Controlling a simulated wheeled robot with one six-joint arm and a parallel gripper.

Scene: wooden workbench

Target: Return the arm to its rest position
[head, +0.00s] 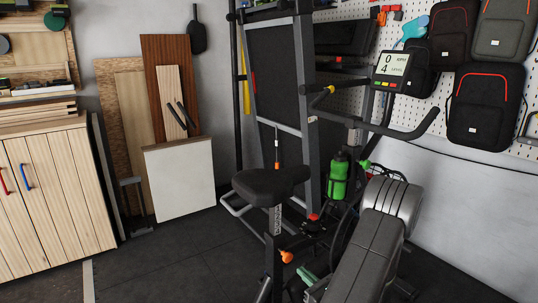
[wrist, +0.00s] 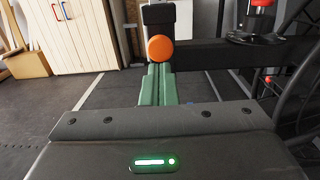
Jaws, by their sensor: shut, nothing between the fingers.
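My gripper (wrist: 159,72) shows in the wrist view with its two green fingers shut together and nothing between them. Its tips point at the dark frame of an exercise bike (wrist: 235,52), just below a round orange knob (wrist: 160,49). I cannot tell whether the tips touch the frame. In the head view the green fingers of my gripper (head: 306,275) show small at the bottom, low beside the bike, near the orange knob (head: 287,257). My grey arm (head: 372,255) reaches down at the lower right and hides part of the bike.
The bike's black seat (head: 270,184), green bottle (head: 339,176) and handlebar (head: 400,132) stand close to my arm. A folded treadmill (head: 270,75) is behind. Wooden cabinet (head: 60,200) and leaning boards (head: 180,180) are left. Dark floor (head: 165,255) is clear left of the bike.

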